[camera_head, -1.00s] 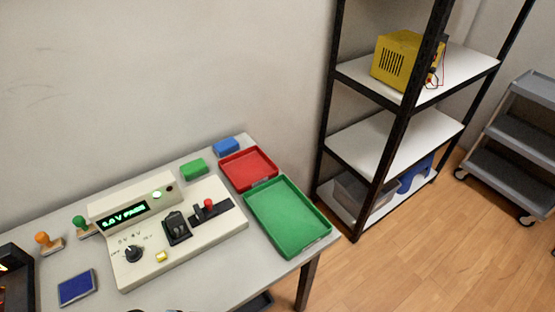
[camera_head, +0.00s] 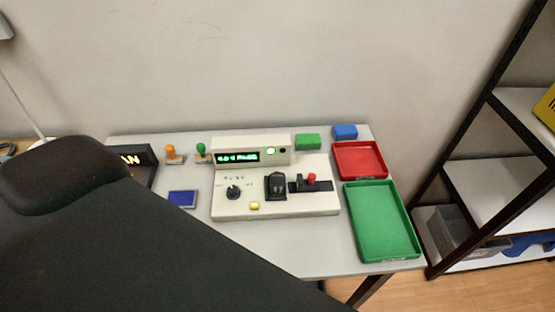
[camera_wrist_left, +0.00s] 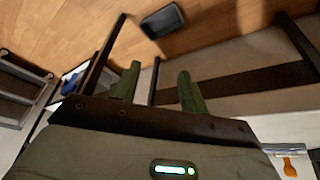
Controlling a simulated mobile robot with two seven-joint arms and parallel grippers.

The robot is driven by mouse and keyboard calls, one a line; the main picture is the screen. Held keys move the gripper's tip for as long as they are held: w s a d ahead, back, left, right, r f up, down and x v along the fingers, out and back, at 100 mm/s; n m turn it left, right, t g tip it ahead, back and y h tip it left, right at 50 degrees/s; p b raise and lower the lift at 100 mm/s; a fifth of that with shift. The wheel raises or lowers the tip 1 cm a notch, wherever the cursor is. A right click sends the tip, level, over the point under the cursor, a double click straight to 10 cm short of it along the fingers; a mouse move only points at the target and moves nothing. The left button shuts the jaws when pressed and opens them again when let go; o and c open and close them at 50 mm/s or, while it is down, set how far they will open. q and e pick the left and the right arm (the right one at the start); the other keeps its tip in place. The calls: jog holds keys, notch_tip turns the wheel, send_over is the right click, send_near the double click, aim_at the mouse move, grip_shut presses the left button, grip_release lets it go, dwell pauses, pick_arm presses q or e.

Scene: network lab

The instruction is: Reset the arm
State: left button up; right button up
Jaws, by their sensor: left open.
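My left gripper (camera_wrist_left: 158,90) shows in the left wrist view with its two green fingers apart and nothing between them. A large dark arm link of mine crosses the lower left of the head view and hides part of the table (camera_head: 300,262). The left gripper's fingers are not in the head view. My right gripper is in neither view. On the table stands a tester (camera_head: 325,205) with a lit green display, a dial, a black socket and a red-knobbed lever.
A red tray (camera_head: 340,162) and a green tray (camera_head: 352,225) lie at the table's right. Green (camera_head: 308,142) and blue (camera_head: 345,132) blocks, two stamps (camera_head: 174,155) and a blue pad (camera_head: 182,199) are near the tester. A black-framed shelf (camera_head: 455,175) stands right.

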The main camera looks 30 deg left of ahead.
pick_arm(q)
jog(key=shift+w+d+f+t+h, duration=0.15)
jog(key=shift+w+d+f+t, duration=0.15)
jog(key=shift+f+t, duration=0.35)
jog(key=shift+w+d+f+t+h, duration=0.2)
jog(key=shift+w+f+t, duration=0.25)
jog(key=shift+t, duration=0.35)
jog(key=shift+w+d+f+t+h, duration=0.2)
jog(key=shift+w+f+t, duration=0.2)
jog(key=shift+t, duration=0.35)
dwell(1.7)
